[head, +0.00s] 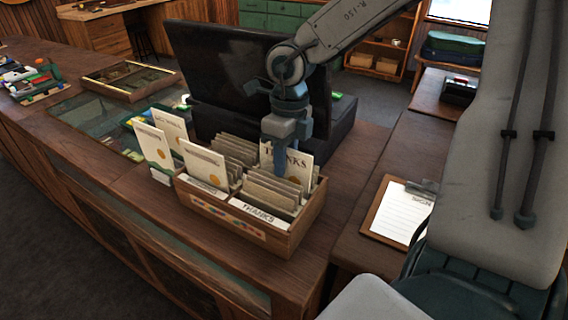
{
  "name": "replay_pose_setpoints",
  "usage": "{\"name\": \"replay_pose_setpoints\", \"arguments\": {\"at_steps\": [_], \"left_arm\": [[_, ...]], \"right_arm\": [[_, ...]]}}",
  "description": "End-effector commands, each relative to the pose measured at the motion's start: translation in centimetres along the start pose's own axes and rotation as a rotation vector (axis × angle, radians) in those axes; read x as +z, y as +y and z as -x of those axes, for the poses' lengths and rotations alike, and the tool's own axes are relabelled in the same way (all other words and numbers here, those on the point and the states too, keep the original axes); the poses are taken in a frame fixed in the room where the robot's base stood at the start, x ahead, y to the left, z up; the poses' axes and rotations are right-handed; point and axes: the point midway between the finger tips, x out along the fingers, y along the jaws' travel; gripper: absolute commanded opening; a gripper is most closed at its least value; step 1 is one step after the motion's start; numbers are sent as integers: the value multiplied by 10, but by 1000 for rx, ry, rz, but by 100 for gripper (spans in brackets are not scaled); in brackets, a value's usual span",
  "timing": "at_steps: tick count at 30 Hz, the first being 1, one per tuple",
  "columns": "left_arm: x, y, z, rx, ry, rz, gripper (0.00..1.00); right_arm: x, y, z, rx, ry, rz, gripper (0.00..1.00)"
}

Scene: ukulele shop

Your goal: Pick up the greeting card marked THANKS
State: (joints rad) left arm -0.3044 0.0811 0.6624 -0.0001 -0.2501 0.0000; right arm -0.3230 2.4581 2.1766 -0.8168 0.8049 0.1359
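A wooden card box (240,235) stands on the counter, with rows of cards and a front label reading THANKS (264,216). A cream card marked THANKS (301,166) stands upright at the back of the box's right part, taller than the cards in front. My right gripper (283,165) points down right at this card and covers part of its lettering. Only one finger shows clearly, so I cannot tell whether it is shut on the card. My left gripper is not in view.
Other cards (153,147) stand at the box's left. A dark monitor (215,75) is close behind the box and arm. A clipboard (398,212) lies on the right counter. A shallow wooden tray (130,80) sits at the far left on the glass-topped counter.

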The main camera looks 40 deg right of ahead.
Motion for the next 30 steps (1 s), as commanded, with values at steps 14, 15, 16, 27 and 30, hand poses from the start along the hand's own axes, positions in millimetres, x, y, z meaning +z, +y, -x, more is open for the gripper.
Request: {"name": "replay_pose_setpoints", "arguments": {"at_steps": [14,15,16,27,30], "left_arm": [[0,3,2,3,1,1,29],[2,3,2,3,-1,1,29],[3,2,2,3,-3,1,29],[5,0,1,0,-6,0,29],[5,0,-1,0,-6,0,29]], "right_arm": [[0,0,-13,1,0,1,12],[0,0,-13,1,0,1,4],[0,0,-13,1,0,1,0],[0,0,-11,0,-1,1,0],[1,1,-3,-1,-4,0,0]]}}
